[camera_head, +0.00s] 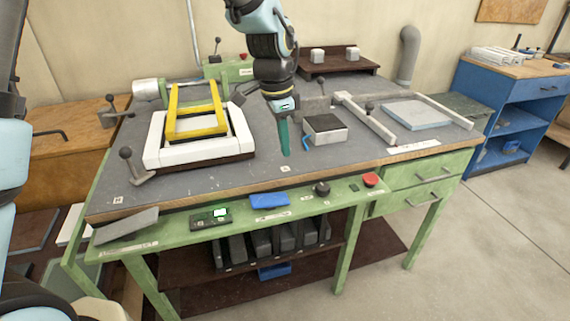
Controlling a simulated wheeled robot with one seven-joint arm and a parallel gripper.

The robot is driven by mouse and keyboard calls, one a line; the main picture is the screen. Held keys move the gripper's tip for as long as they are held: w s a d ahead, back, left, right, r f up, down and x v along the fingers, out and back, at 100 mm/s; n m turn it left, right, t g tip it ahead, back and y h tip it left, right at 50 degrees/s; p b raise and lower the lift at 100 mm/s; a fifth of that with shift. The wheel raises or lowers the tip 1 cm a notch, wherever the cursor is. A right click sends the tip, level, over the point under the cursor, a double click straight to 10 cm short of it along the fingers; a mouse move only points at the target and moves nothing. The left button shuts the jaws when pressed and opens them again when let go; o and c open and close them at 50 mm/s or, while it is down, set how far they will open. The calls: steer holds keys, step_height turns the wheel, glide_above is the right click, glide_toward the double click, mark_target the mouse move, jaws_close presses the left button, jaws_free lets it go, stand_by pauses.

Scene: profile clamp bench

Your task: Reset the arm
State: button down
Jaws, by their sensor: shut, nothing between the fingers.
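My arm reaches down from the top middle of the head view. My gripper (285,152) points down over the middle of the bench top (225,180), near its front half. Its teal fingers are shut together with nothing between them. The gripper looks apart from both. I cannot tell exactly how high the fingertips are above the surface.
A white frame (178,158) with a yellow frame (172,131) stands left. Black-knobbed levers (128,155) rise at the bench's left. White rails (368,122) and a pale blue-grey panel (416,114) lie right. A red button (371,180) is on the front edge. Bench surface around the gripper's front is clear.

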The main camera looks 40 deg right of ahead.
steer(key=shift+r, duration=0.55)
steer(key=w+a+n+t, duration=0.1)
steer(key=w+a+n, duration=0.45)
steer(key=a, duration=0.45)
steer(key=w+a+n, duration=0.4)
steer(key=w+a, duration=0.2)
steer(key=a, duration=0.3)
steer(key=s+a+n+t+y, duration=0.1)
steer(key=s+a+n, duration=0.2)
steer(key=a+n, duration=0.8)
steer(key=a, duration=1.2)
steer(key=shift+a+n, duration=0.3)
steer(key=shift+n, duration=0.05)
